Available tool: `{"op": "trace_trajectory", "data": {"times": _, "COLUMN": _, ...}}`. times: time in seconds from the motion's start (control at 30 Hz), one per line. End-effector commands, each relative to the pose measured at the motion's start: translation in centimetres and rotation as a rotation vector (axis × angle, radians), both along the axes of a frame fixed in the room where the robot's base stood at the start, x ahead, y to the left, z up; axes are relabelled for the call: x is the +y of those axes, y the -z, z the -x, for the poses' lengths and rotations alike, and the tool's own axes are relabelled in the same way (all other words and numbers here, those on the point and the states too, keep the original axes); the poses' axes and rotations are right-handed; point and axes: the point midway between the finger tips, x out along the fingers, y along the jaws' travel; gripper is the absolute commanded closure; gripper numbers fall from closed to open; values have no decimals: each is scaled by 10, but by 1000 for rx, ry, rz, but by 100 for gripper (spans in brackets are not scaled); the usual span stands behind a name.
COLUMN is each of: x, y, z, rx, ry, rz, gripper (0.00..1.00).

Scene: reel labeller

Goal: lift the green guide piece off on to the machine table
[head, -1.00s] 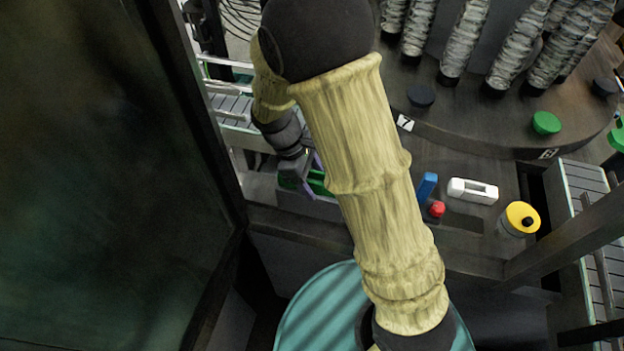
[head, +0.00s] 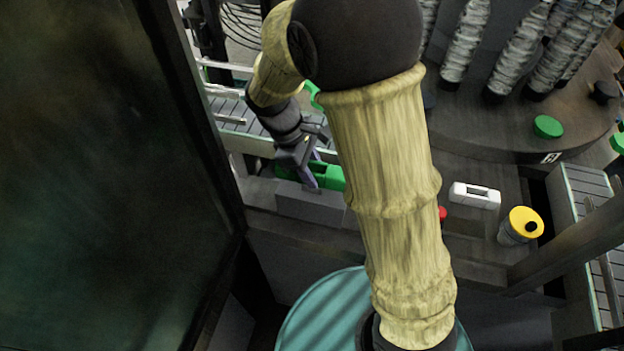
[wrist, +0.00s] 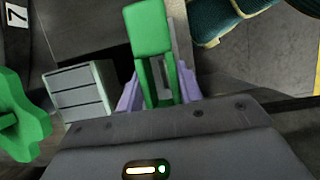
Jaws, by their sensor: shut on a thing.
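The green guide piece (head: 330,178) is a slotted block at the left end of the machine table, by a grey block (head: 308,204). Whether it touches that block is not clear. In the wrist view the guide piece (wrist: 149,30) reaches up from between the two lavender fingers. My gripper (head: 315,178) points down and is shut on it; its fingers also show in the wrist view (wrist: 160,92). My arm hides part of the machine table (head: 465,228).
A white slotted block (head: 474,195), a yellow-topped container (head: 520,222) and a red knob (head: 442,213) stand to the right. A conveyor (head: 235,112) runs behind my gripper. A large dark panel (head: 100,180) fills the left. Another green part (wrist: 15,115) is left in the wrist view.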

Motion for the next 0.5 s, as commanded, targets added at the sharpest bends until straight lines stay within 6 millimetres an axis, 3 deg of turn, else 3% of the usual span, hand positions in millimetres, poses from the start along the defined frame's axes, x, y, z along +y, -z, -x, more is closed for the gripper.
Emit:
{"op": "trace_trajectory", "data": {"times": 0.23, "x": 1, "y": -42, "z": -1, "rx": -2, "ry": 1, "rz": -2, "gripper": 91}}
{"op": "trace_trajectory", "data": {"times": 0.5, "x": 0, "y": -50, "z": 0, "rx": 2, "ry": 1, "rz": -1, "gripper": 91}}
